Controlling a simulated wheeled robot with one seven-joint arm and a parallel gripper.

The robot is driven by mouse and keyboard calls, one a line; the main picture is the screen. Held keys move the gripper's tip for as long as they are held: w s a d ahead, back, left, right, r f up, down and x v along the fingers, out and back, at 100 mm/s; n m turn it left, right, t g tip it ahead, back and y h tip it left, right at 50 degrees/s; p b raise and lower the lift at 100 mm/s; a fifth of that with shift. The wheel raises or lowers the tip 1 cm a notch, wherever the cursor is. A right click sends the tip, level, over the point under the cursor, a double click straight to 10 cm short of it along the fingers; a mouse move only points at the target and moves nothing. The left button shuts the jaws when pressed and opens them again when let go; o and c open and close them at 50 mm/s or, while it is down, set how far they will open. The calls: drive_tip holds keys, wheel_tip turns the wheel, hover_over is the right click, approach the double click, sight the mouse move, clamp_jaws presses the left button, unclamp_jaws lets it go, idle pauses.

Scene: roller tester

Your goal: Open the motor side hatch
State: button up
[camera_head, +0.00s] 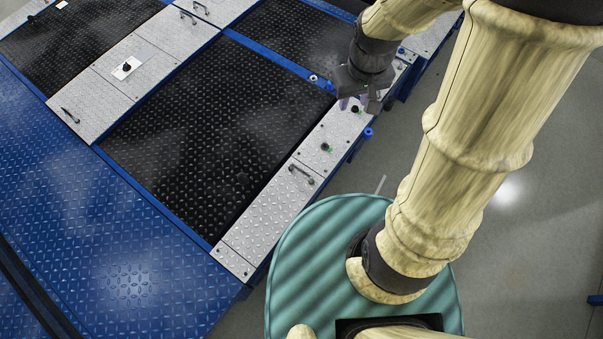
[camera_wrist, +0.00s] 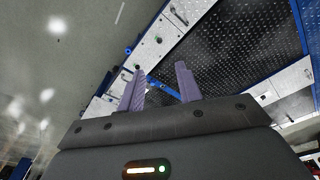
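Silver checker-plate covers with dark handles are set in the tester; I cannot tell for sure which is the motor side hatch. One cover (camera_head: 262,215) on the near right strip has a handle (camera_head: 301,174) and lies flat and shut. A handle on the strip also shows in the wrist view (camera_wrist: 178,16). My gripper (camera_head: 359,104) is above the same strip, farther back than this handle, near a dark knob (camera_head: 355,109). In the wrist view my gripper's fingers (camera_wrist: 160,88) are apart with nothing between them.
Black textured plates (camera_head: 215,120) fill the bays between blue frame bars. Another silver panel with a handle (camera_head: 70,116) lies at the left. A second knob (camera_head: 325,147) stands on the strip. A blue ramp (camera_head: 110,230) is in front; grey floor (camera_head: 530,230) is clear at right.

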sight(301, 170)
drive_tip(key=w+a+f+n+g+b, duration=0.1)
drive_tip(key=w+a+f+n+b, duration=0.1)
drive_tip(key=f+b, duration=0.6)
drive_tip(key=w+a+f+n+g+b, duration=0.1)
drive_tip(key=w+a+f+n+b, duration=0.2)
drive_tip(key=f+b, duration=0.5)
drive_tip(key=w+a+f+n+g+y+b, duration=0.1)
drive_tip(key=w+a+f+b, duration=0.3)
drive_tip(key=f+b, duration=0.5)
wheel_tip(301, 170, down, 10)
drive_tip(key=shift+w+f+n, duration=0.1)
drive_tip(key=shift+w+n, duration=0.7)
drive_tip(key=shift+w, duration=0.2)
drive_tip(key=shift+f, duration=0.1)
drive_tip(key=s+f+b, duration=0.1)
drive_tip(key=f+b, duration=0.1)
drive_tip(key=f, duration=0.3)
drive_tip(key=a+f+b, duration=0.1)
drive_tip(key=f+b, duration=0.1)
drive_tip(key=f, duration=0.4)
drive_tip(key=s+a+f+b, duration=0.1)
drive_tip(key=f+b, duration=0.1)
drive_tip(key=f, duration=0.4)
drive_tip(key=shift+s+b, duration=0.35)
drive_tip(key=shift+b, duration=0.05)
clamp_jaws()
